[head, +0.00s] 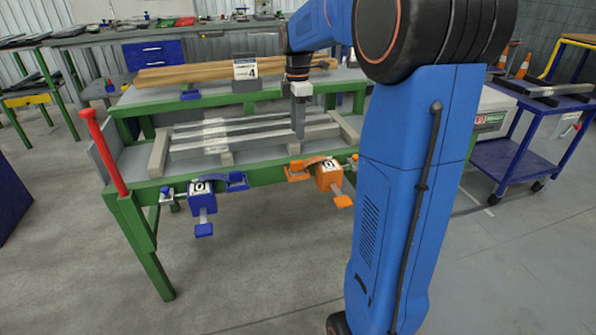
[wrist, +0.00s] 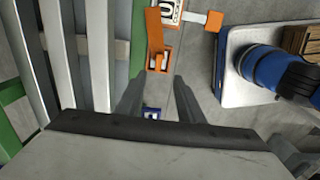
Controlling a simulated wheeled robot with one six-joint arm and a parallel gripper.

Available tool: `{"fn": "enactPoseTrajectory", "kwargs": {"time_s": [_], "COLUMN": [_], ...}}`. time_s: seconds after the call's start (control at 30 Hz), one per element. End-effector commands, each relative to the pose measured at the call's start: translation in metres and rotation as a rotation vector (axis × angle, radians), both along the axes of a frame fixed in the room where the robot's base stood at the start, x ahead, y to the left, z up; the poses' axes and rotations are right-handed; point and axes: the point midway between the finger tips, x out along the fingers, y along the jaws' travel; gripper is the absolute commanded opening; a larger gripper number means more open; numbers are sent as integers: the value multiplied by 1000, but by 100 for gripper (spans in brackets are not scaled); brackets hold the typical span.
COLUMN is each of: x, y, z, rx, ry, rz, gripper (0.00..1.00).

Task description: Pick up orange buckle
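The orange buckle (head: 328,177) hangs at the front edge of the green-framed table, right of the middle. It has a label plate, a strap toward the table edge and a small orange end piece hanging below. In the wrist view the orange buckle (wrist: 159,52) lies beyond my fingertips, near the top. My gripper (head: 298,128) points down over the bars on the table, behind the buckle and apart from it. In the wrist view my gripper (wrist: 157,82) has its two fingers apart with nothing held between them.
A similar blue buckle (head: 202,196) hangs left on the same edge. Pale bars (head: 235,135) lie across the table (head: 265,174). A red post (head: 103,152) stands at its left corner. A blue cart (head: 515,160) stands right. Floor in front is clear.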

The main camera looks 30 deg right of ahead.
Motion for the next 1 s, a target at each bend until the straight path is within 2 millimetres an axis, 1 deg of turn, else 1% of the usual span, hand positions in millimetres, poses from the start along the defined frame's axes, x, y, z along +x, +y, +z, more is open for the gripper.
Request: {"fn": "enactPoseTrajectory", "kwargs": {"time_s": [0.03,0.2,0.4,0.5,0.67,1.0], "x": [-1,-1,-1,0,0,1], "y": [0,0,0,0,0,-3], "z": [-10,-40,-70,-79,-86,-128], "rx": [1,1,1,0,0,0], "ry": [3,3,3,0,0,1], "rz": [0,-1,-1,-1,-1,-1], "gripper": [34,34,34,34,34,34]}}
